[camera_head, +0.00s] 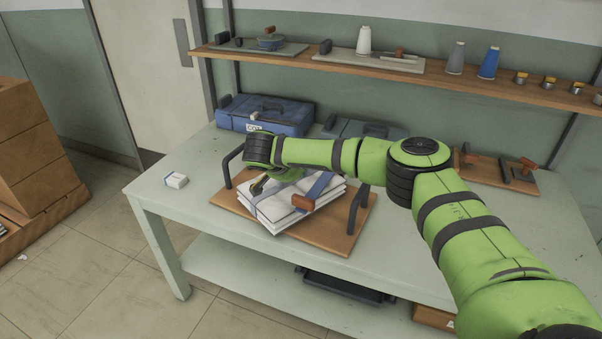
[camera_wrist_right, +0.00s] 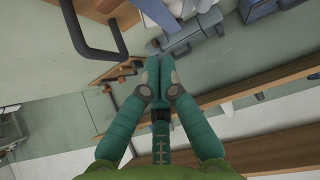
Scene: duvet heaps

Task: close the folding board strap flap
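The folding board (camera_head: 356,222) is a brown panel on the bench with dark upright handles at its sides. A folded white duvet stack (camera_head: 270,208) lies on it, with a grey-blue band across it. A blue strap flap (camera_head: 321,184) with an orange-brown end tab (camera_head: 303,202) lies over the stack's right part. My right gripper (camera_head: 272,184) is low at the stack's back left, left of the flap, partly hidden by its own wrist. In the right wrist view its fingers (camera_wrist_right: 160,66) are together, with nothing visible between them. My left gripper is out of view.
A blue case (camera_head: 267,115) stands behind the board, and another case (camera_head: 350,129) is partly behind my arm. A small white box (camera_head: 176,180) is on the bench's left. The bench's front left is clear.

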